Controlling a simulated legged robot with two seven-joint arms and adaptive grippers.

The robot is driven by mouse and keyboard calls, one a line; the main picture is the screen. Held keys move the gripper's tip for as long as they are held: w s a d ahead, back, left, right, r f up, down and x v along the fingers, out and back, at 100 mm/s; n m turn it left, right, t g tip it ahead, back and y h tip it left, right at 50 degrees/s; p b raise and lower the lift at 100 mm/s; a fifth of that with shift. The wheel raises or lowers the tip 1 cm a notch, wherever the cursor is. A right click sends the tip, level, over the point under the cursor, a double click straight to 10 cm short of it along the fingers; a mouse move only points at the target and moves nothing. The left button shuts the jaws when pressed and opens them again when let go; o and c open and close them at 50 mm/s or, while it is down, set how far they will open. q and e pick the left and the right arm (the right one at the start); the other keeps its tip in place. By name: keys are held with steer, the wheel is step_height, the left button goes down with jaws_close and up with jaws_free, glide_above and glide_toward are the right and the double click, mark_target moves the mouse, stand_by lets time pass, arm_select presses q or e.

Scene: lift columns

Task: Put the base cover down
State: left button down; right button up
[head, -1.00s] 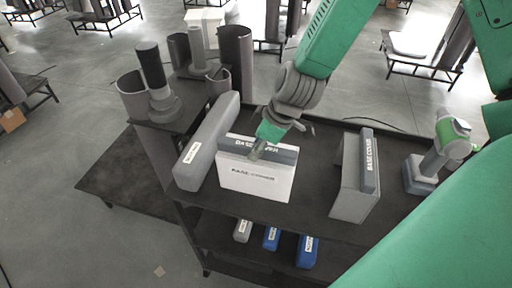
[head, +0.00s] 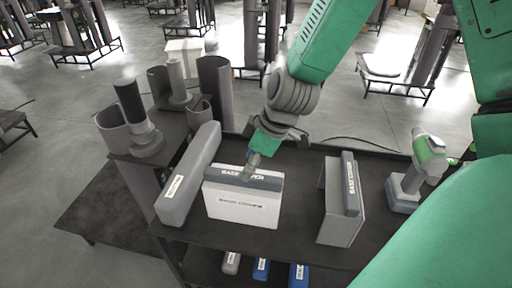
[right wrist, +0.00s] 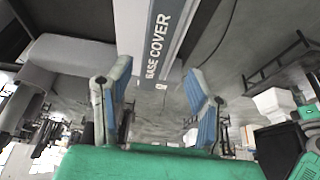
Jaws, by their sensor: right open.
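A base cover (head: 242,207), white-fronted with a grey top strip and printed label, stands upright on the dark top shelf of the rack (head: 290,229). My right gripper (head: 251,168) is at its top strip and hides part of the lettering there. In the right wrist view, its two blue-padded fingers (right wrist: 160,102) are apart, and the cover's labelled strip (right wrist: 165,36) lies ahead between them. I cannot tell whether the fingers touch it. A second base cover (head: 339,205) stands to the right, apart from the gripper. My left gripper is not in view.
A long grey labelled box (head: 188,178) stands close on the left of the cover. A grey and green device (head: 416,170) stands at the shelf's right. Grey cylinders (head: 215,88) stand behind left. Small blue and grey boxes (head: 261,269) lie on the lower shelf. Shelf between the covers is clear.

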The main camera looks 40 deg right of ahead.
steer(key=v, duration=0.2)
steer(key=d+v, duration=0.1)
steer(key=v, duration=0.2)
steer(key=shift+s+r, duration=0.1)
steer(key=shift+r, duration=0.05)
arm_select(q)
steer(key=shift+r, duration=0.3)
arm_select(e)
steer(key=shift+s+a+r, duration=0.1)
steer(key=shift+a+r, duration=0.25)
steer(key=shift+a, duration=0.05)
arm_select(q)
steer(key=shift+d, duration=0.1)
arm_select(e)
steer(key=shift+d, duration=0.1)
